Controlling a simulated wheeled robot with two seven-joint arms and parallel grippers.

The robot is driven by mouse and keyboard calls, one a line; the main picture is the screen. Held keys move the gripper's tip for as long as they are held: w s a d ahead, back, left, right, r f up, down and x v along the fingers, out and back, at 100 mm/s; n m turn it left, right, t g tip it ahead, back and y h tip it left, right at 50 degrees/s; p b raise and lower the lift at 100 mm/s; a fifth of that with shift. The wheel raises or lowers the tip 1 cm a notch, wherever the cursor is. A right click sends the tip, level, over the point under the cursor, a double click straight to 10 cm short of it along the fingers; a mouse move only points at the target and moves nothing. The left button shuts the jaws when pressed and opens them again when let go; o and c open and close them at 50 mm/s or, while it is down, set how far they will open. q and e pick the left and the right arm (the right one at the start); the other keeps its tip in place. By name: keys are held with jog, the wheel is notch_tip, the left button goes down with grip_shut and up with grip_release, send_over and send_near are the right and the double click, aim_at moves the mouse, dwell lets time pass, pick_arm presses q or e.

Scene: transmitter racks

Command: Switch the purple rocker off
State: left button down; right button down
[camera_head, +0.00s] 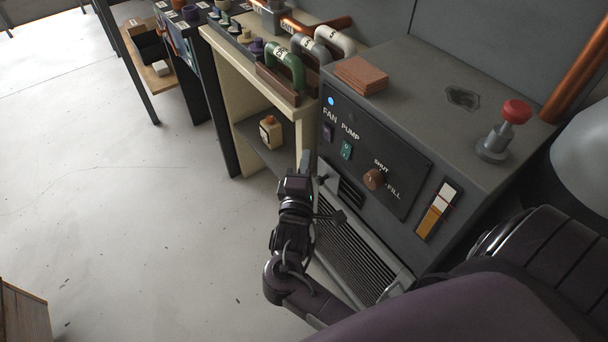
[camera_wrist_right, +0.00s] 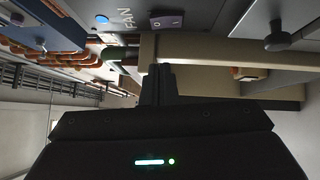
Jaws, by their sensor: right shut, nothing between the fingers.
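The purple rocker (camera_head: 327,133) sits under the FAN label on the dark front panel of the grey cabinet. In the right wrist view the rocker (camera_wrist_right: 166,22) shows at the top, beside the FAN lettering. Which way it is tipped is too small to tell. My right gripper (camera_head: 306,158) is in front of the cabinet, a little below and left of the rocker in the head view. Its fingers (camera_wrist_right: 158,84) are shut and empty, apart from the rocker in the picture. My left gripper is out of view.
A green rocker (camera_head: 346,150) under PUMP and a brown knob (camera_head: 374,179) share the panel. A blue light (camera_head: 331,101) is above FAN. A cream shelf unit (camera_head: 240,80) adjoins on the left; open floor lies farther left.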

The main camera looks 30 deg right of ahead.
aim_at(324, 129)
jog(key=w+d, duration=0.1)
jog(key=d, duration=0.2)
jog(key=w+d, duration=0.1)
jog(key=d, duration=0.1)
jog(key=shift+w+d+r, duration=0.3)
jog(key=shift+w+r, duration=0.05)
jog(key=shift+d, duration=0.3)
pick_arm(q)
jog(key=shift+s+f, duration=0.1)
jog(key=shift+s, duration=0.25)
